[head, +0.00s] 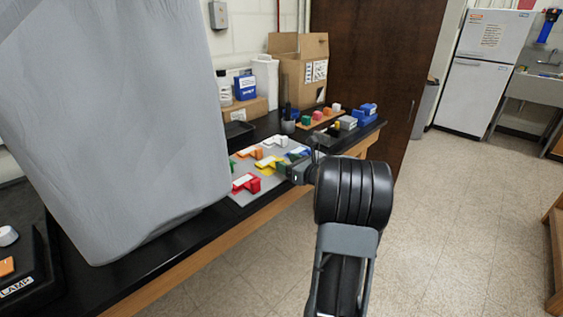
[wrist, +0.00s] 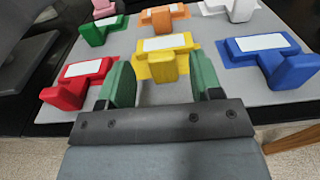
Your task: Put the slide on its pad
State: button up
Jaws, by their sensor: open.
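Several coloured pieces with white labels stand on a grey board (wrist: 215,98). I cannot tell which piece is the slide. A yellow piece (wrist: 166,68) is straight ahead in the wrist view, with yellow showing flat on the board around it. Red (wrist: 62,97), blue (wrist: 292,70), green (wrist: 94,36), orange (wrist: 158,22) and white (wrist: 239,8) pieces stand around it. Blue and orange patches show beside their pieces. My gripper (wrist: 163,78) is open, its green fingers apart on either side of the yellow piece's near block. I cannot tell whether they touch it. It also shows over the board's right edge in the head view (head: 297,172).
The board lies on a black bench (head: 160,232). A large grey shape (head: 110,120) hides the left. Open floor lies right.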

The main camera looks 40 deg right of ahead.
jog(key=s+d, duration=0.2)
jog(key=s, duration=0.7)
jog(key=w+a+m+g+h, duration=0.2)
jog(key=a+m+h, duration=0.25)
jog(key=m, duration=0.65)
jog(key=w+a+m+g+h, duration=0.25)
jog(key=a+m, duration=0.25)
jog(key=m, duration=0.6)
jog(key=s+a+f+m+g+y, duration=0.2)
jog(key=s+a+m+g, duration=0.3)
jog(key=s+a+m, duration=0.3)
jog(key=s+a+f+m+g+y, duration=0.2)
jog(key=s+a+f+m+g, duration=0.2)
jog(key=s+a+m, duration=0.4)
jog(key=s+a+f, duration=0.1)
jog(key=a, duration=0.3)
jog(key=shift+g+b, duration=0.35)
jog(key=shift+b, duration=0.05)
jog(key=shift+s, duration=0.1)
